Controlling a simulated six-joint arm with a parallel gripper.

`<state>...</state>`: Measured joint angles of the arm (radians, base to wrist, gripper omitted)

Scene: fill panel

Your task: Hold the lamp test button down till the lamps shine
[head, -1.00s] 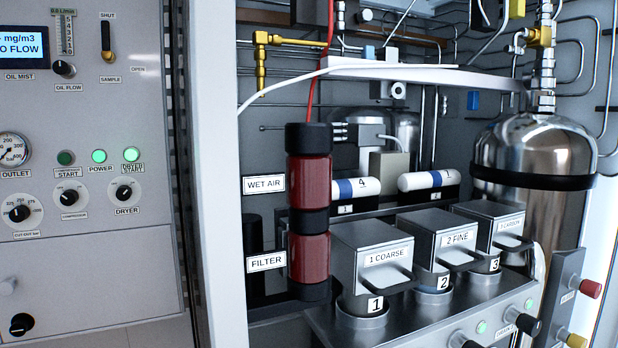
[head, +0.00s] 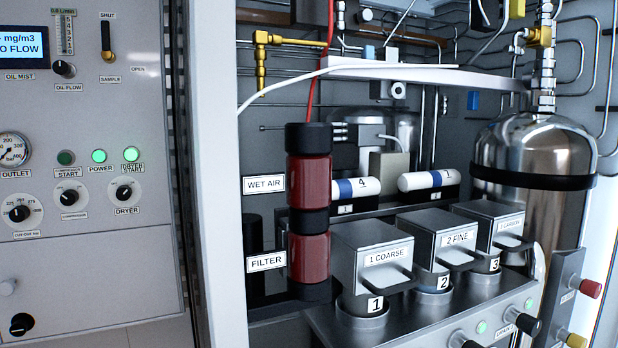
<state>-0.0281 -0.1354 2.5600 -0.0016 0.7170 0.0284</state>
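No button labelled as the lamp test shows in the head view, so I cannot tell where it is. On the grey panel (head: 105,60) at the left, the POWER lamp (head: 99,156) and the lamp above the DRYER START label (head: 131,154) glow green. The round START light or button (head: 66,158) is dark green and unlit. Small pale green lights (head: 481,327) and (head: 528,304) show on the sloped front of the filter stand. My gripper is not in view.
Right of a white upright post (head: 215,150) stand red filter cylinders (head: 309,183), a row of filter housings (head: 372,262) and a steel tank (head: 537,160). Black (head: 524,322), yellow (head: 572,339) and red (head: 590,288) knobs stick out at lower right. A white cable crosses the cabinet.

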